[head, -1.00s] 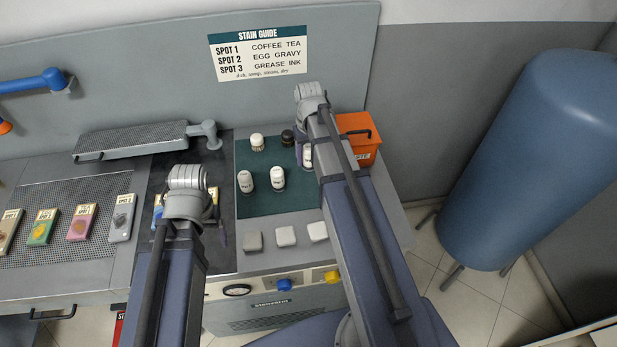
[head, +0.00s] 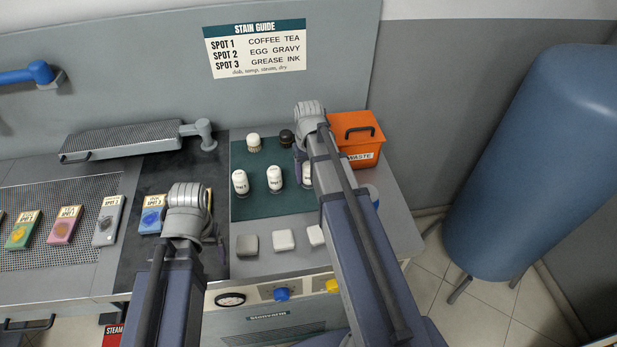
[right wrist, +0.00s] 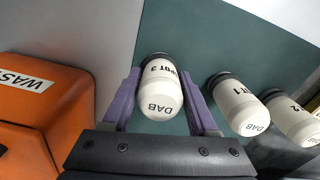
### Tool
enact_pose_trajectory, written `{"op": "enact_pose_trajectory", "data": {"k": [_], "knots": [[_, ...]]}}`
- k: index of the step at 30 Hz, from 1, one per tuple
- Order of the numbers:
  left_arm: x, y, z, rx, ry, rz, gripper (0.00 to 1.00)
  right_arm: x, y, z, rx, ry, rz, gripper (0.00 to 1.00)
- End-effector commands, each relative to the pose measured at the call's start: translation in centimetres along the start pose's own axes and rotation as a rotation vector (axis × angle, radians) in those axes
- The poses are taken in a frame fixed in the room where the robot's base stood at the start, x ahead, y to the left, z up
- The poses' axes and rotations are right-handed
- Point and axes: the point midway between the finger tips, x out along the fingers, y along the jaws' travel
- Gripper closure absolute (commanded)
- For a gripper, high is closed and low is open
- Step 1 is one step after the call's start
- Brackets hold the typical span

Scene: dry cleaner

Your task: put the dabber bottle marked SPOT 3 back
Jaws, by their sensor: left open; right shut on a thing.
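The white dabber bottle marked SPOT 3 (right wrist: 160,90) is between the purple fingers of my right gripper (right wrist: 163,85), which is shut on it. Its dark end points away from the wrist camera and its DAB end is nearest. In the head view a sliver of this bottle (head: 307,174) shows beside my right arm, level with two other white bottles on the green mat (head: 262,207). I cannot tell whether its base touches the mat. My left gripper (head: 188,222) is open over the dark strip left of the mat, its fingertips mostly hidden by my arm.
The right wrist view shows bottles marked 1 (right wrist: 240,105) and 2 (right wrist: 290,118) beside the held one. An orange waste bin (head: 357,135) stands close on the other side. A white-capped bottle (head: 254,142) and a dark one (head: 287,138) stand behind. Pale blocks (head: 284,240) lie in front.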

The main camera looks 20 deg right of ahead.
Motion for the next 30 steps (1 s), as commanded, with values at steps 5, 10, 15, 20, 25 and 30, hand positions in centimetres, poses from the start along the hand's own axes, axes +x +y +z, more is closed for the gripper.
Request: {"op": "enact_pose_trajectory", "data": {"k": [5,10,15,20,25,30], "knots": [[-0.1,0.0,0.0,0.0,0.0,0.0,0.18,-0.1,0.0,0.0,0.0,0.0,0.0,0.96],[0.1,0.0,0.0,0.0,0.0,0.0,0.18,0.1,0.0,0.0,0.0,0.0,0.0,0.34],[0.1,0.0,0.0,0.0,0.0,0.0,0.18,0.1,0.0,0.0,0.0,0.0,0.0,0.15],[0.1,0.0,0.0,0.0,0.0,0.0,0.18,0.1,0.0,0.0,0.0,0.0,0.0,0.11],[0.1,0.0,0.0,0.0,0.0,0.0,0.18,0.1,0.0,0.0,0.0,0.0,0.0,0.11],[-0.7,-0.1,0.0,0.0,0.0,0.0,0.18,-0.7,0.0,0.0,0.0,0.0,0.0,0.11]]}}
